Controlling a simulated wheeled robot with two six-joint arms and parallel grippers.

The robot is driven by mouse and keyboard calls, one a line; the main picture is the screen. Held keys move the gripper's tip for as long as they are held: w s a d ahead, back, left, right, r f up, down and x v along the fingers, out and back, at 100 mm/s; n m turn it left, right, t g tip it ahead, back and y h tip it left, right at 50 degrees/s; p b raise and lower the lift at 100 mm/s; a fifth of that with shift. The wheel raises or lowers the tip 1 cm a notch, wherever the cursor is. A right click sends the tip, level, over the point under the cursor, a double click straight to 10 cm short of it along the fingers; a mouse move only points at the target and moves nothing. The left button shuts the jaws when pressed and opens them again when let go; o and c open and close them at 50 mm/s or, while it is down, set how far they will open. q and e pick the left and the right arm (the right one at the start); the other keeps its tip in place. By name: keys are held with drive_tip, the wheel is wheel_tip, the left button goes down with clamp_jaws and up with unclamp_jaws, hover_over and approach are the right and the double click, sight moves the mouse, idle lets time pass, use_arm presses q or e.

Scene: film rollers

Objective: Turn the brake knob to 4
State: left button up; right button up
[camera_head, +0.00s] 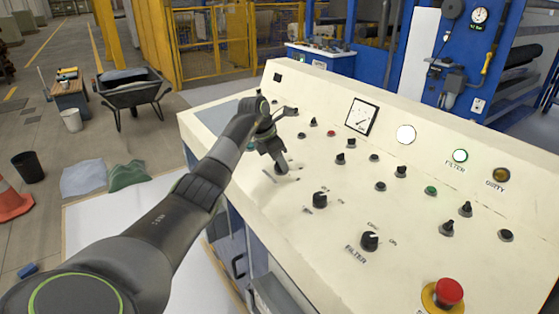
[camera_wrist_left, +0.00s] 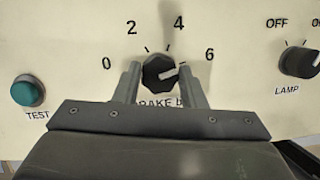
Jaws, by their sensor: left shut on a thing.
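The brake knob (camera_wrist_left: 158,72) is black and faceted, with a white pointer line, on a cream panel. It sits between the two fingers of my left gripper (camera_wrist_left: 160,85), which is shut on its sides. The pointer aims right and slightly up, toward the 6, to the right of the 4 (camera_wrist_left: 179,22). The label below is partly hidden by the gripper. In the head view my left gripper (camera_head: 279,165) reaches down to the knob on the left part of the sloping control panel (camera_head: 330,225). My right gripper is not in view.
In the wrist view a green TEST button (camera_wrist_left: 28,91) is at left and a LAMP knob (camera_wrist_left: 298,60) at right. The panel also bears a FILTER knob (camera_head: 370,241), several other knobs, a dial gauge (camera_head: 361,117) and a red mushroom button (camera_head: 448,292).

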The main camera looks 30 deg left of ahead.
use_arm(q)
drive_tip(key=n+y+p, duration=0.1)
drive_tip(key=n+p, duration=0.1)
drive_tip(key=n, duration=0.2)
drive_tip(key=shift+d+r+n, duration=0.1)
drive_tip(key=shift+r+n, duration=0.05)
drive_tip(key=shift+n, duration=0.25)
drive_tip(key=n, duration=0.2)
drive_tip(key=n+y+p, duration=0.1)
drive_tip(key=n, duration=0.1)
drive_tip(key=shift+n+y, duration=0.3)
drive_tip(key=shift+n, duration=0.1)
drive_tip(key=o, duration=1)
